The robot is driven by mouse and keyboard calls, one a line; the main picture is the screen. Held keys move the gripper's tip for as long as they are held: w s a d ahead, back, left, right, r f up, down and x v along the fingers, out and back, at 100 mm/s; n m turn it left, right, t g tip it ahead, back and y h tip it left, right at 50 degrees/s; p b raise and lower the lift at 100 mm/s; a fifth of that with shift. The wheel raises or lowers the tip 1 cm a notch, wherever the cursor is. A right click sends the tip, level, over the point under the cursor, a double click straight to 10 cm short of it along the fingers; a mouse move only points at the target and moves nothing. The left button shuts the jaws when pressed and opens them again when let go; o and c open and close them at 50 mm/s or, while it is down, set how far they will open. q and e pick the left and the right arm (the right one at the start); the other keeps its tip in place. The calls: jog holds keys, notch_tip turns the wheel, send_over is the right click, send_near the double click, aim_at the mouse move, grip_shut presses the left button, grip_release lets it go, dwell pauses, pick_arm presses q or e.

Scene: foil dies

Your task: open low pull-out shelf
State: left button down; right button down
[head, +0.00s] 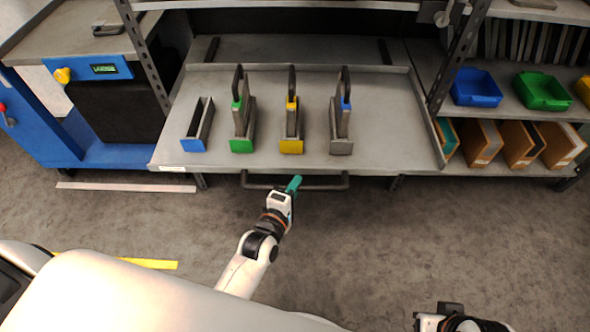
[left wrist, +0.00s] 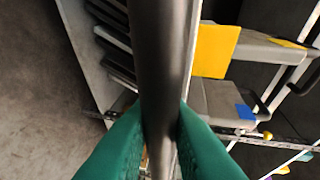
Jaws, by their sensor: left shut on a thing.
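The low pull-out shelf (head: 385,150) is a grey metal tray with a dark bar handle (head: 325,184) along its front edge. My left gripper (head: 293,185), with green fingers, is shut on the handle near its middle. In the left wrist view the dark bar (left wrist: 165,70) runs between the two green fingers (left wrist: 160,145). The shelf's front edge stands out in front of the rack posts. My right gripper (head: 450,312) is at the bottom edge, away from the shelf, and its fingers are not clear.
A blue cabinet (head: 40,125) is at left.

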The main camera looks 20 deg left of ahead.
pick_arm(q)
jog(key=shift+s+d+p, duration=0.2)
jog(key=shift+s+p, duration=0.05)
jog(key=shift+s, duration=0.35)
jog(key=shift+s+d+p, duration=0.2)
jog(key=shift+s+p, duration=0.05)
jog(key=shift+s, duration=0.35)
pick_arm(e)
jog(key=shift+r, duration=0.6)
pick_arm(q)
jog(key=c, duration=1.4)
grip_release()
jog(key=shift+o, duration=0.2)
pick_arm(e)
jog(key=shift+w, duration=0.1)
